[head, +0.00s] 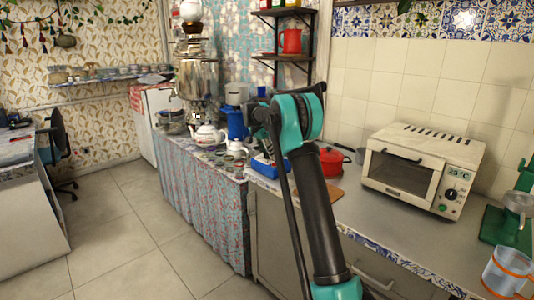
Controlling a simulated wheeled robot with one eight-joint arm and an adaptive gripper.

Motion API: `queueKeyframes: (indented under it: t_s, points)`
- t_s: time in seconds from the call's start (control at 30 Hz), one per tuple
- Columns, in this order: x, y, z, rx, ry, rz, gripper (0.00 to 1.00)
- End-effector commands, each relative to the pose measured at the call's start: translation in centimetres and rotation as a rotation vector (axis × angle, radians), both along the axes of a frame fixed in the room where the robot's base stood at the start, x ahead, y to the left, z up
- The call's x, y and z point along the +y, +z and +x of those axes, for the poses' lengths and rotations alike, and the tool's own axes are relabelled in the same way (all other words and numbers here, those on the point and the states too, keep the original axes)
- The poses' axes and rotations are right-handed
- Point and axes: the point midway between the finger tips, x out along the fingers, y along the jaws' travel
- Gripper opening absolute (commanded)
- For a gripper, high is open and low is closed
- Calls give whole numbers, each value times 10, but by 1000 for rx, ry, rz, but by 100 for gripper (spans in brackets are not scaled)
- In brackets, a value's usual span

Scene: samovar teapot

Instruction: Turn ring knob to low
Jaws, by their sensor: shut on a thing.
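No part that I can surely name the ring knob shows in the head view. A white toaster oven (422,168) stands on the right counter. It has a dark round knob (451,194) and a small display at the right of its front. A tall silver samovar (197,80) stands at the back, with a white teapot (191,11) on top. My arm, teal and black, rises through the middle of the view and bends away from me. My gripper's fingers do not show; the arm hides what lies behind it.
A white teapot (208,137) and cups stand on the cloth-draped table, near a blue jug (235,123). A red pot (331,163) is on the right counter (385,236). Floor (120,232) at left is clear.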

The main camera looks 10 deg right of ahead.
Motion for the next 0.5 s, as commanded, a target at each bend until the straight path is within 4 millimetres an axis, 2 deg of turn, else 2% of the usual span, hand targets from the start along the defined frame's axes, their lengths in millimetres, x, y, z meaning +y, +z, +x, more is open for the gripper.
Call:
queueKeyframes:
  t_s: [0.1,0.13,0.27,0.3,0.5]
  points:
    - [0,0,0,1,1,1,6]
    - [0,0,0,1,1,1,37]
    - [0,0,0,1,1,1,53]
    - [0,0,0,1,1,1,56]
    - [0,0,0,0,1,0,56]
